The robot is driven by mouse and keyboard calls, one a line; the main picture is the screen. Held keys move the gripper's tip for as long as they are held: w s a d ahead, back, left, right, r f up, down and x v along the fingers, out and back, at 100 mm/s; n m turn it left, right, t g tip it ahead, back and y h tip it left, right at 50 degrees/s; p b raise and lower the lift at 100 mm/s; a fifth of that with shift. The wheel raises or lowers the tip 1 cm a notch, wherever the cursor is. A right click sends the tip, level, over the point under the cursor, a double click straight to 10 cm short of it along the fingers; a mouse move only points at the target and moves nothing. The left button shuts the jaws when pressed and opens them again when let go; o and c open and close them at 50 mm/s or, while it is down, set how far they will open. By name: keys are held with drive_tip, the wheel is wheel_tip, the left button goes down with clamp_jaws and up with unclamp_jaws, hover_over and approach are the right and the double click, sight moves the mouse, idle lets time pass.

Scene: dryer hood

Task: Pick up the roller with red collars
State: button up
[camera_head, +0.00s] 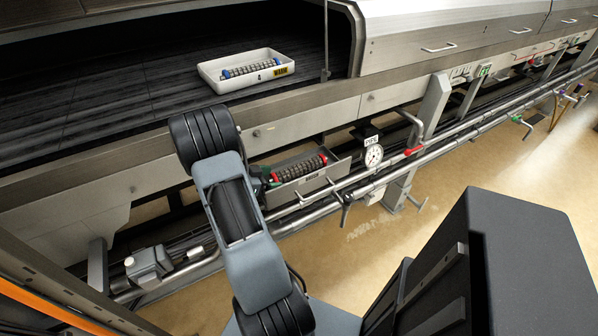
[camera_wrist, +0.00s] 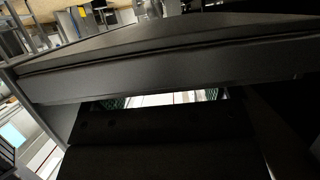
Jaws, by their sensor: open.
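The roller with red collars (camera_head: 300,168) is a ribbed metal cylinder with a red collar towards each end. It lies in a grey metal tray (camera_head: 312,183) under the machine's front beam, in the head view. My arm link stands in front of the tray's left end and hides part of that area. In the wrist view, dark parts of my gripper (camera_wrist: 165,98) fill most of the picture, with a bright gap and green patches between them. My gripper is open. No roller can be made out between its jaws. In the head view my gripper is mostly hidden behind the arm.
A similar roller with blue collars (camera_head: 250,69) lies in a white tray (camera_head: 247,84) on the dark belt (camera_head: 120,70) above. A pressure gauge (camera_head: 373,156), a red-handled lever (camera_head: 413,151) and pipes (camera_head: 470,118) are right of the metal tray. Open floor (camera_head: 450,190) lies at right.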

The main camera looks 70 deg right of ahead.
drive_tip(key=shift+s+d+f, duration=0.25)
drive_tip(key=shift+s+d, duration=0.05)
drive_tip(key=shift+d, duration=0.15)
drive_tip(key=c, duration=1.2)
drive_tip(key=shift+r, duration=0.15)
